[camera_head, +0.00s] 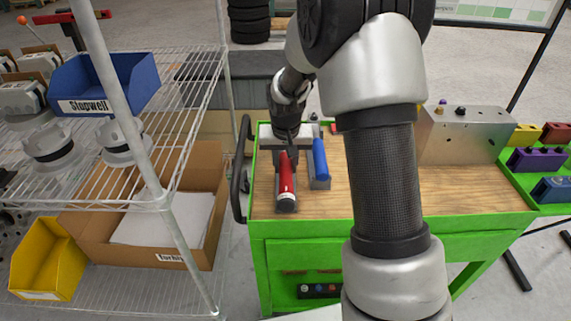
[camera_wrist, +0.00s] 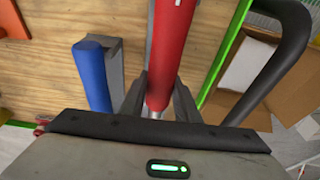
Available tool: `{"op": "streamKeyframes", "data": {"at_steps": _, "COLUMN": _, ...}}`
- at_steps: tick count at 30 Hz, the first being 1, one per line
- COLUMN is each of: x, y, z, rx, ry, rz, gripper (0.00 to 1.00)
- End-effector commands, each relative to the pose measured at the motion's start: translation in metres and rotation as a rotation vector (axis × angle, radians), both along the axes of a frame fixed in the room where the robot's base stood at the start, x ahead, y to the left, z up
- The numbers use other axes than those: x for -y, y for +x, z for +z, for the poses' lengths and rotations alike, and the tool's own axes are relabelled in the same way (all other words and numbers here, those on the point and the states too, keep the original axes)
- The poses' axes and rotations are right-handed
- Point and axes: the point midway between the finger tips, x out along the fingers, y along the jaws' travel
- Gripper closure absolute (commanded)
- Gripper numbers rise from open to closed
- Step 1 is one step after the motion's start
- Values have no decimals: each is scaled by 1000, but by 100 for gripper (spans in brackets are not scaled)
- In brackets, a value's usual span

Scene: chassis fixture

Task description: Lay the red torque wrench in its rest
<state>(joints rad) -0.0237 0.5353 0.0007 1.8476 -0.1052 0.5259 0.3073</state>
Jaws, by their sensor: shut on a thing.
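The red torque wrench (camera_head: 287,174) has a red handle with a dark end. In the head view it lies lengthwise over the left part of the green cart's wooden top, its dark end toward me. Grey shows along its left side, but I cannot tell whether the wrench touches a rest. My gripper (camera_head: 286,150) is shut on the red wrench. The wrist view shows the red handle (camera_wrist: 170,48) between the two fingers of my gripper (camera_wrist: 158,98). The wrench's far end is hidden behind my gripper.
A blue-handled tool (camera_head: 320,158) lies in a grey rest (camera_wrist: 115,68) beside the red wrench. A metal box (camera_head: 460,138) stands at the cart's right, near colored bins. A wire shelf (camera_head: 110,194) stands left, past the cart's black handle (camera_head: 240,165).

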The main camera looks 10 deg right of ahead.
Motion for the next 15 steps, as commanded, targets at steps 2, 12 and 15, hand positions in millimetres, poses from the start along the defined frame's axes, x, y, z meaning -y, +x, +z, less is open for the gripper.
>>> {"op": "streamKeyframes", "data": {"at_steps": 2, "x": 0, "y": 2, "z": -1, "rx": 5, "ry": 0, "rz": 0, "gripper": 100}}
{"op": "streamKeyframes", "data": {"at_steps": 12, "x": 0, "y": 2, "z": -7, "rx": 5, "ry": 0, "rz": 0, "gripper": 100}}
{"op": "streamKeyframes", "data": {"at_steps": 15, "x": 0, "y": 2, "z": -6, "rx": 5, "ry": 0, "rz": 0, "gripper": 100}}
